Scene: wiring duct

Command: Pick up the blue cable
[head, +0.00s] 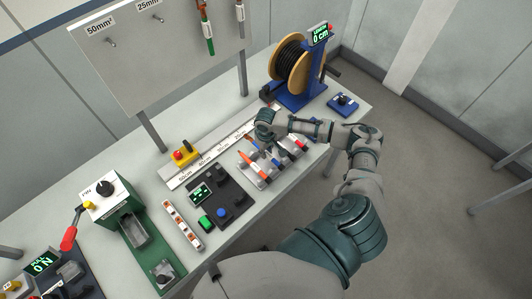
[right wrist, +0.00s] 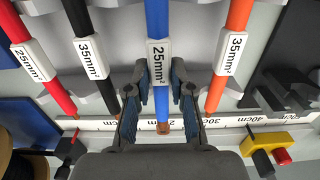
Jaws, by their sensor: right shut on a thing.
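The blue cable (right wrist: 156,20) runs down the middle of the right wrist view, with a white 25mm² label (right wrist: 158,62) on it and a copper-coloured end at the bottom. My right gripper (right wrist: 157,95) has a finger on each side of the cable, just below the label, and is shut on it. In the head view my right gripper (head: 266,142) is over the cable rack (head: 262,178) and hides much of the blue cable. The cable still lies in line with its neighbours at the grey holders. My left gripper is not in view.
A black cable (right wrist: 90,55) and a red 25mm² cable (right wrist: 30,60) lie left of the blue one; an orange-red 35mm² cable (right wrist: 229,55) lies close on the right. A ruler strip (head: 212,153), yellow button box (head: 184,154) and cable spool (head: 290,65) stand nearby.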

